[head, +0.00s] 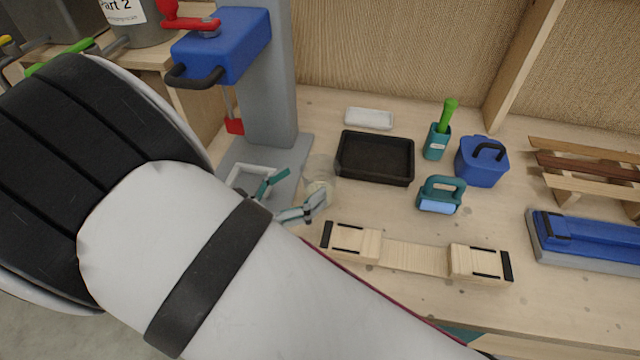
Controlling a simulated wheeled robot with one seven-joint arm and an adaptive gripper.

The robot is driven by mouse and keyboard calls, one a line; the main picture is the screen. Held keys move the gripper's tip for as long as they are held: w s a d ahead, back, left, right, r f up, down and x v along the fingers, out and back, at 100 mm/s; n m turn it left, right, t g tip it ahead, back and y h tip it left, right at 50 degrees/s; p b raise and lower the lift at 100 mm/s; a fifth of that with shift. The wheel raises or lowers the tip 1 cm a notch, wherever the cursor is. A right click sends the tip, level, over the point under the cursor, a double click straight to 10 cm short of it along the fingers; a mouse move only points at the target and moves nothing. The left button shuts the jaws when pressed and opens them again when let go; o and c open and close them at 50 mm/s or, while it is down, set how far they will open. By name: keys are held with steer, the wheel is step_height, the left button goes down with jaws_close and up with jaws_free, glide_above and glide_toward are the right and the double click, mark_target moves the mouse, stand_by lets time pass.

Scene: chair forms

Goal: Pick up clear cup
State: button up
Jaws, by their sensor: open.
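The clear cup (320,168) is a faint transparent shape on the workbench, between the grey press base and the black tray, with a pale area low in it. My gripper (304,184) is open, with its two teal-and-grey fingers spread and pointing towards the cup. The lower finger overlaps the cup's lower part in the picture. I cannot tell whether it touches the cup. My white arm comes in from the left and front and hides part of the bench.
The grey press (268,95) with its blue head (225,45) stands close behind my gripper. A black tray (375,158) lies right of the cup. A wooden chair-part form (415,255) lies in front. A teal clamp-like tool (440,195) and blue container (482,162) stand farther right.

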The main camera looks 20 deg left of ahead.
steer(key=shift+d+f+p+x, duration=0.1)
steer(key=shift+f+p+x, duration=0.05)
steer(key=shift+x, duration=1.05)
steer(key=shift+d+f+p+x, duration=0.1)
steer(key=shift+p+x, duration=0.05)
steer(key=shift+x, duration=1.05)
steer(key=shift+s, duration=0.15)
steer(key=c, duration=0.9)
